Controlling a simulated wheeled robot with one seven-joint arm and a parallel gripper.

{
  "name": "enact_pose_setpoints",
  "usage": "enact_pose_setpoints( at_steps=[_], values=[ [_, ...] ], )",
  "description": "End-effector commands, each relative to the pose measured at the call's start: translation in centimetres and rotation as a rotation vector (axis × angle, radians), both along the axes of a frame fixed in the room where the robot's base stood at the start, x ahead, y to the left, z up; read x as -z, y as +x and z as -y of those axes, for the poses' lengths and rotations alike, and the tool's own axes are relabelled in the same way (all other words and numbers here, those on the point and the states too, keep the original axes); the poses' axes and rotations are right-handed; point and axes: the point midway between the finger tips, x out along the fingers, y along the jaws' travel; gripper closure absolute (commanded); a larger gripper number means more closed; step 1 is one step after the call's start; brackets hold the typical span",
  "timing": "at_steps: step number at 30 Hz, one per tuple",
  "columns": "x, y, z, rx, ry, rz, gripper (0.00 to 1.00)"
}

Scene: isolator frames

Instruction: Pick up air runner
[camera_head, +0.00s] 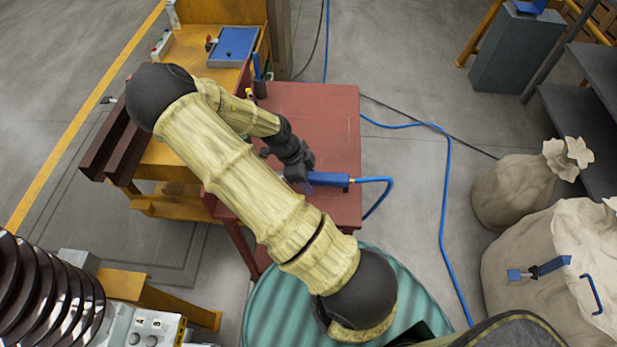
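The air runner appears to be the blue tool (328,179) lying over the red table, with a blue hose joined to its right end. My gripper (301,177) is at the tool's left end, over the red table. The dark wrist and gripper cover that end of the tool. The fingers are too small and hidden to tell whether they are open or shut on it.
The red table (325,115) has bare room at its back and right. The blue hose (447,190) runs along the floor. A blue tray (233,45) sits on the yellow bench behind. Sacks (512,192) stand at right, and a teal ribbed drum (262,315) stands in front.

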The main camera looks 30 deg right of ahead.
Motion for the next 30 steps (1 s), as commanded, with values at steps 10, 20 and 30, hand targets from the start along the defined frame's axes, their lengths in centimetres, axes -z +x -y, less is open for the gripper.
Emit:
enact_pose_setpoints(
  at_steps=[10,20,30],
  values=[
    [-0.1,0.1,0.0,0.000,-0.001,0.002,1.00],
    [-1.1,0.1,0.0,0.000,0.000,0.004,1.00],
    [-6.7,0.1,0.0,-0.002,0.000,0.004,1.00]
  ],
)
